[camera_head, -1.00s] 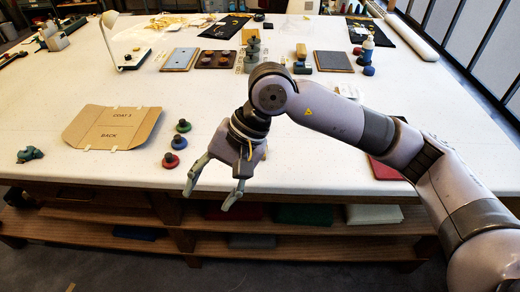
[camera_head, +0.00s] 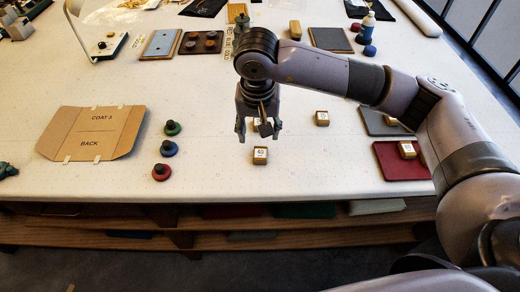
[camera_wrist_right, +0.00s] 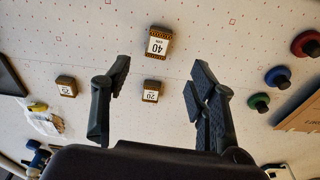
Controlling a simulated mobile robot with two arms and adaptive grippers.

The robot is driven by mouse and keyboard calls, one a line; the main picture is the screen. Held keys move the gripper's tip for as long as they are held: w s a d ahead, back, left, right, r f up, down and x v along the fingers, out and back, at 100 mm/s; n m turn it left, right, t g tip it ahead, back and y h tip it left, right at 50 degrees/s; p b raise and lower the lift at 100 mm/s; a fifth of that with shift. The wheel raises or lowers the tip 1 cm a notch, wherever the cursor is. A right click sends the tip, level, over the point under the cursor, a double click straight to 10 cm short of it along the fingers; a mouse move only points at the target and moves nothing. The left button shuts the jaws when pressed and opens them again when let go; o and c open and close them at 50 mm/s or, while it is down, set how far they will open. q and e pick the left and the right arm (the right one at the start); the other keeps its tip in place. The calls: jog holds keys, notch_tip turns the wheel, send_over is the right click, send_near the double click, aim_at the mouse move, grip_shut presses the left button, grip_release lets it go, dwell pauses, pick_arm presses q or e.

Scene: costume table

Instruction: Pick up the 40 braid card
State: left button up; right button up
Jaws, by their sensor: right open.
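The 40 braid card (camera_head: 260,155) is a small tan block with a white label. It lies on the white table near the front edge, and shows upside down in the wrist view (camera_wrist_right: 158,44). My right gripper (camera_head: 258,138) is open and empty, pointing down just behind the card in the head view. In the wrist view the card is beyond the spread fingertips (camera_wrist_right: 160,70), apart from both. A similar block marked 20 (camera_wrist_right: 152,92) shows between the fingers; in the head view it is partly hidden by them. My left gripper is not in view.
Another braid card (camera_head: 322,118) lies to the right. A red mat (camera_head: 402,161) carries a block. Green (camera_head: 172,128), blue (camera_head: 168,148) and red (camera_head: 161,172) knobbed discs stand left, beside a cardboard COAT folder (camera_head: 92,134). The table between discs and card is clear.

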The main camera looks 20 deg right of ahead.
aim_at(260, 153)
jog(key=f, duration=0.2)
jog(key=f+p, duration=0.1)
jog(key=shift+w+d+f, duration=0.15)
jog(key=shift+w+f, duration=0.2)
jog(key=f, duration=0.1)
jog(key=f+p, duration=0.1)
jog(key=f, duration=0.1)
jog(key=shift+w+d, duration=0.1)
jog(key=shift+w, duration=0.2)
jog(key=f, duration=0.1)
jog(key=f+p, duration=0.1)
jog(key=w+f+p, duration=0.1)
jog(key=shift+d+f, duration=0.25)
jog(key=shift+f, duration=0.05)
jog(key=shift+f+p, duration=0.3)
jog(key=shift+f, duration=0.25)
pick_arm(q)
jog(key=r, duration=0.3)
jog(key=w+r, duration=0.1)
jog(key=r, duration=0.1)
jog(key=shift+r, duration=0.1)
pick_arm(e)
jog(key=shift+c, duration=0.5)
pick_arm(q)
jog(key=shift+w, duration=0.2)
pick_arm(e)
jog(key=c, duration=0.9)
